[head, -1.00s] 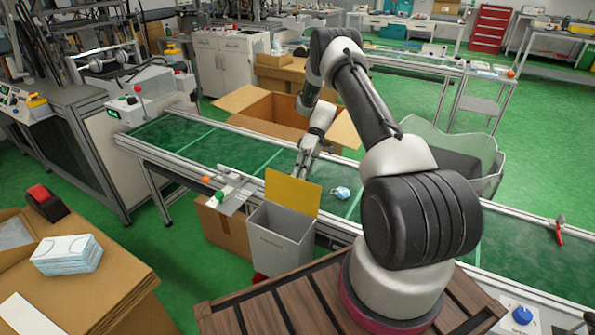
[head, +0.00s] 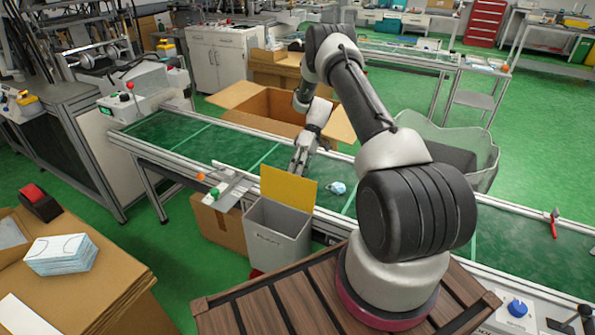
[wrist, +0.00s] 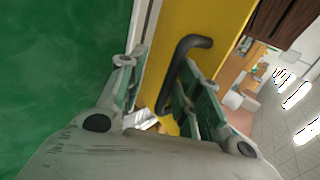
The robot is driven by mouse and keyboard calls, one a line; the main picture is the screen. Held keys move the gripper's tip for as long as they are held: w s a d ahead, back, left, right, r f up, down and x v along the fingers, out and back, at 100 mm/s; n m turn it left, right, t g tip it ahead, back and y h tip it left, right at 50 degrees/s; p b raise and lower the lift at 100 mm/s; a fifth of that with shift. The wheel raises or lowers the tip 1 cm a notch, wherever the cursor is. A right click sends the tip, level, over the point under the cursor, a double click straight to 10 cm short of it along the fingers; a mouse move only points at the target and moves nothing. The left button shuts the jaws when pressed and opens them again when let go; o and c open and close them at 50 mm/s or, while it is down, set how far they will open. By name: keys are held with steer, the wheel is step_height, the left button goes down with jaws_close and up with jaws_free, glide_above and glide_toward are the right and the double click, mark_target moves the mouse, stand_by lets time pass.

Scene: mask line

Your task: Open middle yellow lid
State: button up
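The yellow lid (head: 288,189) stands upright at the back edge of a grey bin (head: 278,233), whose top is uncovered in the head view. In the wrist view, the yellow lid (wrist: 218,22) carries a black bar handle (wrist: 178,65). My gripper (head: 299,163) is just behind the lid's upper edge in the head view, its tips partly hidden. In the wrist view, my gripper (wrist: 160,85) has its fingers apart, and the handle lies between them, nearer the right finger. Whether a finger touches the handle is unclear.
The green conveyor (head: 245,150) runs behind the bin, with a small blue-white mask (head: 337,187) on it. A cardboard box (head: 219,226) stands left of the bin. A large open carton (head: 240,97) is behind the conveyor. A wooden slatted platform (head: 262,305) is in front.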

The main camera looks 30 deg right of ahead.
steer(key=shift+r, duration=0.1)
steer(key=v, duration=1.2)
steer(key=shift+w, duration=0.1)
